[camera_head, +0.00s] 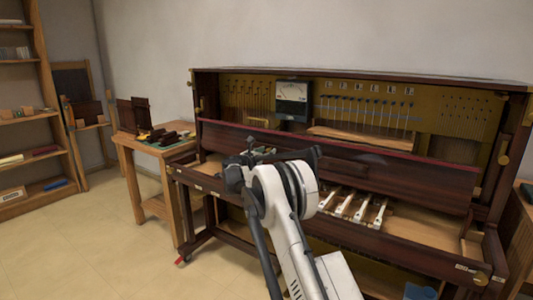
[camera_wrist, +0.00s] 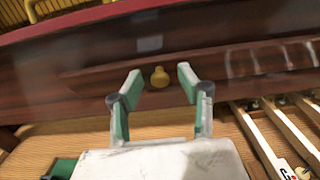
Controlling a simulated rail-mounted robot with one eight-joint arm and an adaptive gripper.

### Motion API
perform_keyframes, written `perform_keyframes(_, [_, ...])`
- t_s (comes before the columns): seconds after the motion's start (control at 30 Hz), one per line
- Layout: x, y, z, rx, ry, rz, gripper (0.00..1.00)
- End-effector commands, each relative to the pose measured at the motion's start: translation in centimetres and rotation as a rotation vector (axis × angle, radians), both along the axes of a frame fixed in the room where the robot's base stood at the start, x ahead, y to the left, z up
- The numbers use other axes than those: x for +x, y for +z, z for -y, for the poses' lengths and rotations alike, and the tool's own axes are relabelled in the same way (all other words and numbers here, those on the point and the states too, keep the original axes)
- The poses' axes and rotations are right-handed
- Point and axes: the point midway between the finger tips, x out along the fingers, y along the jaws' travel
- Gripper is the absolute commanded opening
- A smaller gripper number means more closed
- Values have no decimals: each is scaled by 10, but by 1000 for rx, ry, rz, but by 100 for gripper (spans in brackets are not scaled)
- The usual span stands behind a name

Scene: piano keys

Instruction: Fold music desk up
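A long dark brown wooden panel with a red upper edge (camera_head: 420,176) runs across the front of the open upright piano; I take it to carry the music desk. In the wrist view a raised moulded strip (camera_wrist: 95,78) lies along this panel, with a small brass knob (camera_wrist: 160,77) at its middle. My gripper (camera_wrist: 158,71) is open, its green-padded fingers to either side of the knob in the picture. I cannot tell whether they reach past it; no contact shows. In the head view my arm hides the knob and fingertips.
White-tipped keys (camera_head: 355,207) stand on the wooden key bed right of my arm. A wooden side table (camera_head: 160,150) with tools stands at the left. Open floor (camera_head: 90,240) lies at the front left.

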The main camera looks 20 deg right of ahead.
Motion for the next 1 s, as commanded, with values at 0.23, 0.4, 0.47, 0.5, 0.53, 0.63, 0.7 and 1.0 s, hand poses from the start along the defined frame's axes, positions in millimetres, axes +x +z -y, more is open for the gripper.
perform_keyframes(0.23, [0,0,0,0,0,0,12])
perform_keyframes(0.4, [0,0,0,0,0,0,0])
perform_keyframes(0.47, [0,0,0,1,0,-1,0])
perform_keyframes(0.5, [0,0,0,1,0,-1,0])
perform_keyframes(0.53, [0,0,0,2,0,-1,0])
perform_keyframes(0.63, [0,0,0,3,-1,-2,0])
perform_keyframes(0.7, [0,0,0,5,-1,-3,0])
perform_keyframes(1.0, [0,2,1,20,-1,-12,0])
